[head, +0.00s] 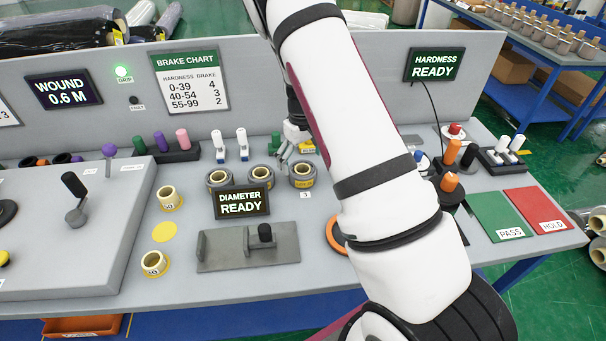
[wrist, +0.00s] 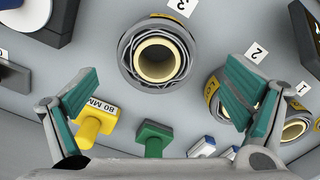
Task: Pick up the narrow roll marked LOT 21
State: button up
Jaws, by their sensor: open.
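Three grey-wrapped rolls with cream cores stand in a row at numbered tags. The roll at tag 3 (head: 302,182) is also in the wrist view (wrist: 126,62), standing upright between and beyond my fingertips. The roll at tag 2 (head: 259,168) and the roll at tag 1 (head: 219,176) stand left of it in the head view. They carry yellow labels; I cannot read LOT 21 on any. My gripper (wrist: 162,92) is open and empty above the bench behind the row. In the head view it is small and partly hidden by my arm.
The DIAMETER READY display (head: 241,203) stands in front of the rolls. A yellow stamp (wrist: 89,124) and a green stamp (wrist: 154,137) are close to my fingers. Two smaller cream rolls stand at left, one here (head: 170,196). The green PASS mat (head: 492,212) is at right.

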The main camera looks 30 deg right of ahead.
aim_at(303, 171)
jog(key=shift+d+f+p, duration=0.15)
jog(key=shift+f+p, duration=0.4)
jog(key=shift+f, duration=1.95)
jog(key=c, duration=1.5)
